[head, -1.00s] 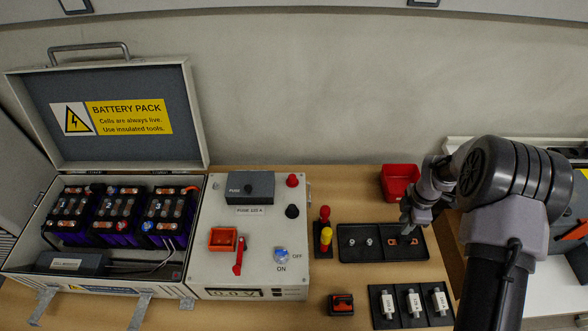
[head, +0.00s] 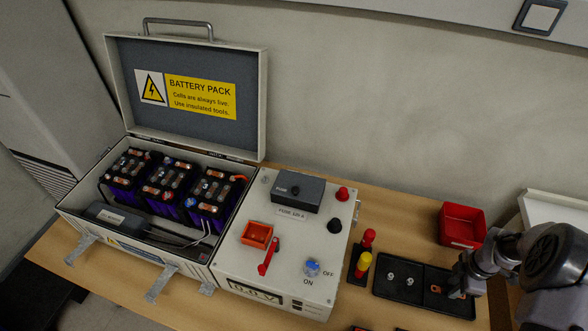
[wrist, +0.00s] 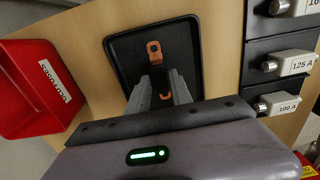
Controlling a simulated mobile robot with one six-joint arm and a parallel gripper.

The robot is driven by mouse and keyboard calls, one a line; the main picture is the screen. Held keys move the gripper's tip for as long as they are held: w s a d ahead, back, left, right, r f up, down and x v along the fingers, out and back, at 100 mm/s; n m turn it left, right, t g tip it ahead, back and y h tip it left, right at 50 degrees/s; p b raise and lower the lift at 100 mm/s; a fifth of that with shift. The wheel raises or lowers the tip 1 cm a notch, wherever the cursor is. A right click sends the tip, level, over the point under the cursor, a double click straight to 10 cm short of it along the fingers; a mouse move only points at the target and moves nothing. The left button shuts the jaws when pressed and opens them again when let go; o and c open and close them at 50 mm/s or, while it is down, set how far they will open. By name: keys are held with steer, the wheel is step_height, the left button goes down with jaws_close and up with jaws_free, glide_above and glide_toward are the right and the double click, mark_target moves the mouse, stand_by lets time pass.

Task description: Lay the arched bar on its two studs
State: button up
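The arched bar (wrist: 154,49) has copper ends with holes and a dark middle; it lies in the right compartment of a black tray (wrist: 197,58), and one copper end shows in the head view (head: 435,289). My gripper (wrist: 161,76) reaches down into that compartment with a finger on each side of the bar's dark middle. Whether the fingers press on it cannot be told. The battery pack case (head: 228,258) stands open at left with three dark modules (head: 165,195) bearing copper bars. Which two studs are bare is too small to tell.
The tray's left compartment holds two small grey metal parts (head: 392,276). A red bin (head: 462,226) stands behind the tray. The control box (head: 290,255) lies between tray and pack.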

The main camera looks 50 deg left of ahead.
jaws_close()
step_height(320, 180, up, 5)
steer(key=p, duration=0.3)
steer(key=shift+r+p, duration=0.15)
steer(key=shift+p, duration=0.15)
